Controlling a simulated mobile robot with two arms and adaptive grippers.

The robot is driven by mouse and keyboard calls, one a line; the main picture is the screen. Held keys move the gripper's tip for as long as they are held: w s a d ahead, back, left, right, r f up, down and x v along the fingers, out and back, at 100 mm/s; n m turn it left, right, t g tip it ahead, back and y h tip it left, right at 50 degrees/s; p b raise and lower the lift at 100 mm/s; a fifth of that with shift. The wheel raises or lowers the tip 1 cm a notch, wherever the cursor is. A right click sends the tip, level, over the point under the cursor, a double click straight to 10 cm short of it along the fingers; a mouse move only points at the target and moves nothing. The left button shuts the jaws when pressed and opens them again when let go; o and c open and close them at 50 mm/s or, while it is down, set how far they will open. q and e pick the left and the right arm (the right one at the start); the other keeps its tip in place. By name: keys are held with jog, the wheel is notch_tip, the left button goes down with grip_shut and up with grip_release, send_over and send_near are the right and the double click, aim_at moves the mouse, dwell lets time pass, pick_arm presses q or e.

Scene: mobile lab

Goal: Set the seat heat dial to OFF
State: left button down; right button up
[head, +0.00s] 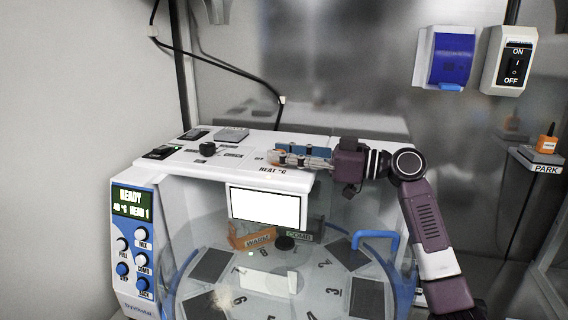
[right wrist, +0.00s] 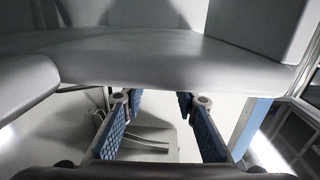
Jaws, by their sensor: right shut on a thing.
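The white machine (head: 225,165) has a top panel with a "HEAT °C" label (head: 275,170) near its front edge. My right gripper (head: 283,157) reaches in from the right, low over the panel just behind this label. It is shut on the seat heat dial, which the fingers hide, so its pointer and setting cannot be read. In the right wrist view the two blue-padded fingers (right wrist: 158,105) stand apart, and the dial is not clear between them. My left gripper is not in view.
A black knob (head: 207,149) and switches (head: 160,152) sit left on the panel. Below are a display (head: 132,203) with several knobs and a clear-covered carousel. A blue wall unit (head: 451,60) and an ON/OFF switch (head: 515,62) hang at right.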

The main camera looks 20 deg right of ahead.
jog(key=shift+r, duration=0.1)
dwell(0.4)
jog(key=o, duration=1.1)
jog(key=shift+o, duration=0.2)
jog(key=v, duration=1.2)
jog(key=shift+d, duration=0.15)
